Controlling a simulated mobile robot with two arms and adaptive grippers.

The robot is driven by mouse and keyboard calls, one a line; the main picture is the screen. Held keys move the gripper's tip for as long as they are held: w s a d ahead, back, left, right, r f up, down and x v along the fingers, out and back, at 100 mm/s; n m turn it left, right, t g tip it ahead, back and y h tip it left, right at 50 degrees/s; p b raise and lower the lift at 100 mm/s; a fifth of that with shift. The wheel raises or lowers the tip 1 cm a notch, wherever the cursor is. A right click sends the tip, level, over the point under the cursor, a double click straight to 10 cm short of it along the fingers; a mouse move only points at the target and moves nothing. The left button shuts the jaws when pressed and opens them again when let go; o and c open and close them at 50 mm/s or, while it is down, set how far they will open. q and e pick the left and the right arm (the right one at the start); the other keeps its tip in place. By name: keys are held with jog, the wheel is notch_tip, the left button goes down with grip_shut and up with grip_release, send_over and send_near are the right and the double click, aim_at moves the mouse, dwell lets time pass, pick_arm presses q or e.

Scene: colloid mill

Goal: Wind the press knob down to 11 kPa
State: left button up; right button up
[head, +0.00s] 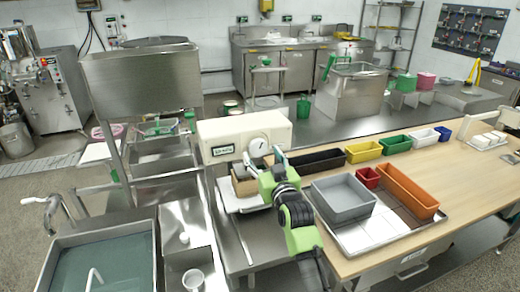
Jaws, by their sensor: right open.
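The press (243,131) is a cream box on the steel counter near the middle of the head view. A small dark-framed label or display (223,150) is on its front left; its text is too small to read. A white round dial (258,146) with a dark mark is on its front right; I cannot tell whether it is the knob or a gauge. My right gripper (264,162) is open just in front of and below the dial, its fingers spread to either side. I cannot tell whether it touches anything. My left gripper is out of view.
Below the press is a brown box (243,184) on a white tray. To the right, a grey bin (343,198), an orange bin (408,190) and a small red bin (367,177) sit close to my right arm. A sink (100,262) lies at the lower left.

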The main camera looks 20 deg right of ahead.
aim_at(259, 149)
jog(key=shift+w, duration=1.6)
